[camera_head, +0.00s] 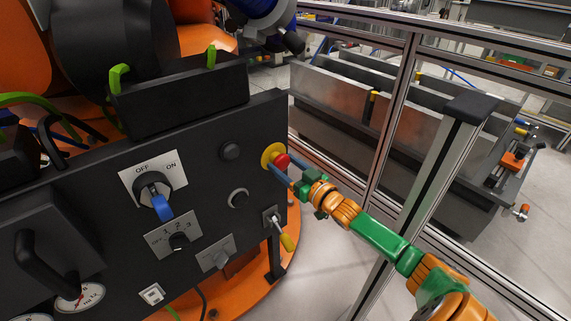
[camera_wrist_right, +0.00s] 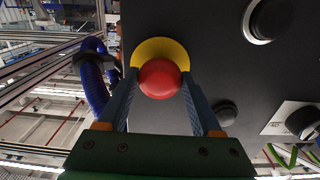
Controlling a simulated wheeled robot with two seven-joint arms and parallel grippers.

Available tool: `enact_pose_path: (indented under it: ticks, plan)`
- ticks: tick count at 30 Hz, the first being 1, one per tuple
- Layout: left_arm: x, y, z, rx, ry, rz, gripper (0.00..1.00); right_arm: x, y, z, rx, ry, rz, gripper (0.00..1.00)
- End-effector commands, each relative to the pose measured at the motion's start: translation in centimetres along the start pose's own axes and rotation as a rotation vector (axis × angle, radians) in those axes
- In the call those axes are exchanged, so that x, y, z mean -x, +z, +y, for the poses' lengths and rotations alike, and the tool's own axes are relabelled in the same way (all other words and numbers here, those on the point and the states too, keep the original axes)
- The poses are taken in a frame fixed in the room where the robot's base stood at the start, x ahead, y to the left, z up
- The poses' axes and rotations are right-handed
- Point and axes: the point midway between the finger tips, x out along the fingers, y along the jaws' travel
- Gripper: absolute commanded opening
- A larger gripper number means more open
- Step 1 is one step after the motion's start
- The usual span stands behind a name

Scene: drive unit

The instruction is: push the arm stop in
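The arm stop is a red mushroom button (camera_head: 282,161) on a round yellow plate (camera_head: 268,153), near the right edge of the dark panel. In the right wrist view the red button (camera_wrist_right: 160,79) stands in front of its yellow plate (camera_wrist_right: 160,53). My right gripper (camera_head: 279,159) reaches in from the right. Its two blue fingers (camera_wrist_right: 159,73) are spread, one on each side of the button, with tips close to the yellow plate. Whether they touch the button or plate I cannot tell. My left gripper is not in view.
The panel also carries a blue-handled OFF/ON switch (camera_head: 160,206), a numbered selector (camera_head: 178,241), black round buttons (camera_head: 231,150) and a yellow-tipped lever (camera_head: 286,242). A metal-framed fence (camera_head: 395,110) stands to the right. A blue ribbed hose (camera_wrist_right: 94,80) is left in the wrist view.

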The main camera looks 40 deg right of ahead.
Motion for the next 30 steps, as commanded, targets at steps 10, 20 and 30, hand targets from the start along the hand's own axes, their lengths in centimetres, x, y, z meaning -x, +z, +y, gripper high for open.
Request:
enact_pose_path:
  ticks: [10,20,30]
  plan:
    - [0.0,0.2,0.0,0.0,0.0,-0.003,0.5,-0.1,-0.1,0.1,0.001,0.002,0.002,0.93]
    - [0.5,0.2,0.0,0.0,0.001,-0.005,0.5,1.4,-0.1,0.0,-0.001,0.001,-0.001,0.93]
    - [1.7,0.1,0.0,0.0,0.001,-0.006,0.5,6.5,-0.1,0.0,0.0,0.001,-0.001,0.93]
